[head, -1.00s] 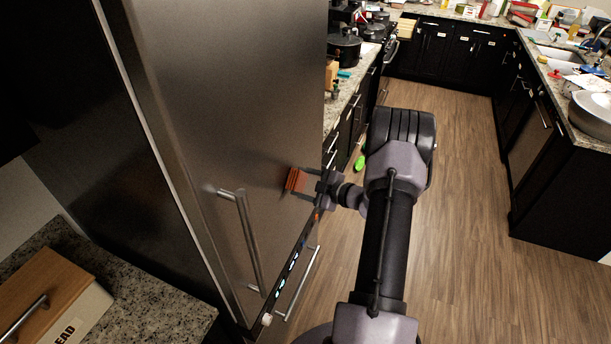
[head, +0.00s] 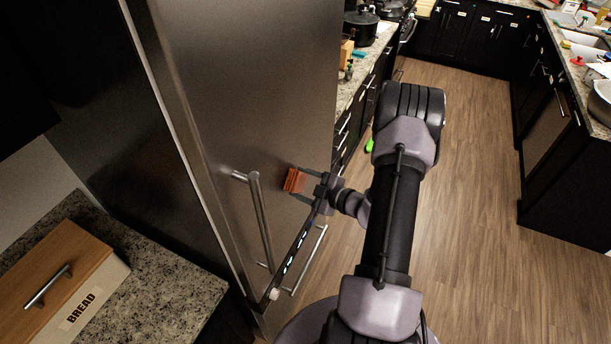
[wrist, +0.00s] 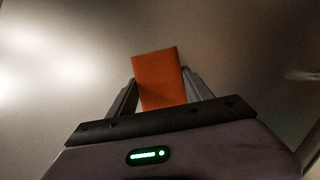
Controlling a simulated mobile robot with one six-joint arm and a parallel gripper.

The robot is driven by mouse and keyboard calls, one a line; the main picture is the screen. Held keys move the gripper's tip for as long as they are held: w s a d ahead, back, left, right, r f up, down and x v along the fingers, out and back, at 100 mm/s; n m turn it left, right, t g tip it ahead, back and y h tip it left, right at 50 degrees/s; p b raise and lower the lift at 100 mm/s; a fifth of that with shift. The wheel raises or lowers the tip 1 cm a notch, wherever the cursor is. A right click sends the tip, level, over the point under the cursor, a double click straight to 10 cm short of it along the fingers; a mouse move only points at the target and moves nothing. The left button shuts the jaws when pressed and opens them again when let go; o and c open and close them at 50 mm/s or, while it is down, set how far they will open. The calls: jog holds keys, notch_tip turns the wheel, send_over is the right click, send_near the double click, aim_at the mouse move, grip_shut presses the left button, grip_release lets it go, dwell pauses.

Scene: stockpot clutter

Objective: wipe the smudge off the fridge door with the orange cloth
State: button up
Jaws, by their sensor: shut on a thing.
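The orange cloth (head: 294,180) is a small folded block between the fingers of my gripper (head: 306,186), which is shut on it. In the head view the cloth is at the steel fridge door (head: 240,90), to the right of the long vertical handle (head: 262,220). The wrist view shows the cloth (wrist: 158,78) between the two fingers, with the door's grey surface (wrist: 230,40) behind it. I cannot tell for certain whether the cloth touches the door. No smudge can be made out on the door; the cloth and gripper may cover it.
A counter with a wooden bread box (head: 50,275) stands at the lower left. Beyond the fridge a counter holds a black pot (head: 360,25) and small items. The floor to the right is open.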

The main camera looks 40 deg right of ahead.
jog(key=shift+s+a, duration=0.35)
jog(key=shift+a, duration=0.5)
jog(key=shift+d, duration=0.1)
jog(key=s, duration=0.1)
jog(key=s+d, duration=0.1)
jog(key=s, duration=0.1)
jog(key=s+d+p, duration=0.1)
jog(key=shift+s+r, duration=0.1)
jog(key=shift+s, duration=0.25)
jog(key=shift+s+d, duration=0.15)
jog(key=shift+s, duration=0.3)
jog(key=shift+s+d, duration=0.3)
jog(key=shift+s, duration=0.4)
jog(key=shift+s+d, duration=0.25)
jog(key=shift+s, duration=0.45)
